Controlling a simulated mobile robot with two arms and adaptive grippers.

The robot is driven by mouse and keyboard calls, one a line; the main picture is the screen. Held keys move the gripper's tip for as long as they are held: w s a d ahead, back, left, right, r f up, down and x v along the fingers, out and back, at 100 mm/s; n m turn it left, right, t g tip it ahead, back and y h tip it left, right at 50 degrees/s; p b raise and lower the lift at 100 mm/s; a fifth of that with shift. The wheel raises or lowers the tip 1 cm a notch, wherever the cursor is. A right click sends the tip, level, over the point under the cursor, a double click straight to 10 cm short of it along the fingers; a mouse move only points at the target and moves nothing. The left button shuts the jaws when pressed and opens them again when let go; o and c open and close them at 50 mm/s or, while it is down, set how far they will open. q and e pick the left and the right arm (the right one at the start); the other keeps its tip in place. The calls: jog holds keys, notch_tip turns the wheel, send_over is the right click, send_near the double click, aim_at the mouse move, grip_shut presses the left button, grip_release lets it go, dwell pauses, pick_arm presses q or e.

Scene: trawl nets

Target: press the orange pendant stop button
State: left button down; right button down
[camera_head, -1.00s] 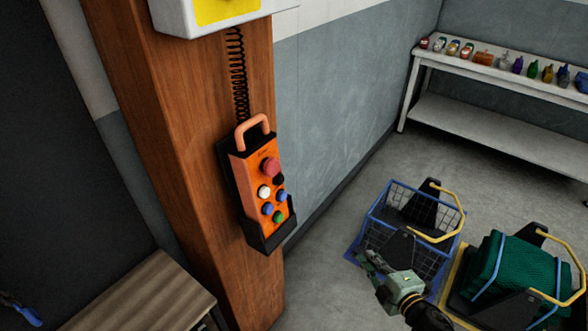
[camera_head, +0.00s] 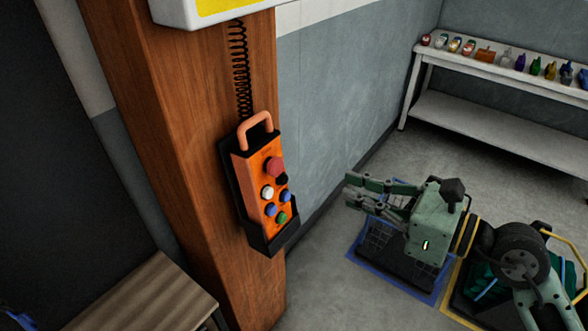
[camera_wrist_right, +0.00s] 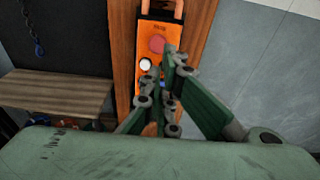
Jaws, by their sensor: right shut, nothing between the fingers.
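The orange pendant (camera_head: 265,180) hangs in a black holder on a wooden post. Its large red button (camera_head: 275,166) is near the top, with smaller white, black, blue and green buttons below. In the right wrist view the pendant (camera_wrist_right: 142,95) is ahead, and the red button (camera_wrist_right: 157,44) shows just above and left of the fingertips. My right gripper (camera_head: 352,190) is shut and empty, to the right of the pendant and apart from it. The fingers hide the lower buttons in the right wrist view. My left gripper is not in view.
The wooden post (camera_head: 185,120) carries a white and yellow box (camera_head: 205,14) above the pendant's coiled cord. A slatted bench (camera_head: 150,295) stands at lower left. A shelf table (camera_head: 500,80) with bottles stands at the back right.

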jog(key=shift+w+a, duration=0.1)
jog(key=p, duration=0.6)
send_near(280, 166)
jog(key=x, duration=0.6)
jog(key=shift+w+a+f, duration=0.15)
jog(key=shift+w+a, duration=0.2)
jog(key=shift+a, duration=0.05)
jog(key=shift+x, duration=1)
jog(key=shift+s+d, duration=0.1)
